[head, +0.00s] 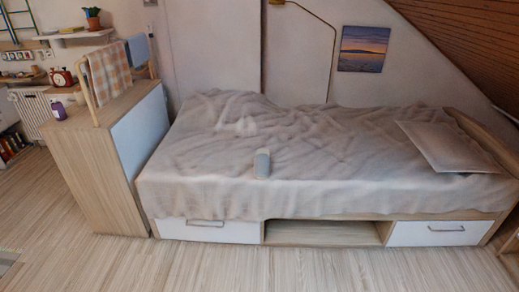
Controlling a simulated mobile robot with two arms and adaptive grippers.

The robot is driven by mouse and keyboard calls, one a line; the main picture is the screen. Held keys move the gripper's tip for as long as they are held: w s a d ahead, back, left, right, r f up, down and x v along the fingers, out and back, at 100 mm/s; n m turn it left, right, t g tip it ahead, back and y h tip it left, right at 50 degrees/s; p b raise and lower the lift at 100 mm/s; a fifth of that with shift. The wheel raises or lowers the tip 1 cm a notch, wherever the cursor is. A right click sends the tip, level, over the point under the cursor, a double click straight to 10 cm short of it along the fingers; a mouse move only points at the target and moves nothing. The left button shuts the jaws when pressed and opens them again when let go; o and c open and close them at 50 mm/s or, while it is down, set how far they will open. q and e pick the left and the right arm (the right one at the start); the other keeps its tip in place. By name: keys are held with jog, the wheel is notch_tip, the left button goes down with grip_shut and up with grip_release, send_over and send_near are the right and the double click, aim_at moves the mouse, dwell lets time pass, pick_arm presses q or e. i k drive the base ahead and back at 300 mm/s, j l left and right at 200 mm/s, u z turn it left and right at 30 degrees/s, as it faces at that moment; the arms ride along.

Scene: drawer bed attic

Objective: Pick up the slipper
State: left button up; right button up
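A wooden cabinet (92,170) stands left of the bed, with a purple item (59,111) and a towel rack (110,70) on top. The bed front has two drawers (210,230) (440,232) and an open niche. The floor (200,270) before it is clear.

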aim_at(262, 168)
jog(key=i+u, duration=0.15)
jog(key=i, duration=0.35)
jog(key=i+u, duration=0.1)
jog(key=i, duration=0.45)
jog(key=i+l+u, duration=0.15)
jog(key=i, duration=0.35)
jog(key=i+l+u, duration=0.15)
jog(key=i, duration=0.35)
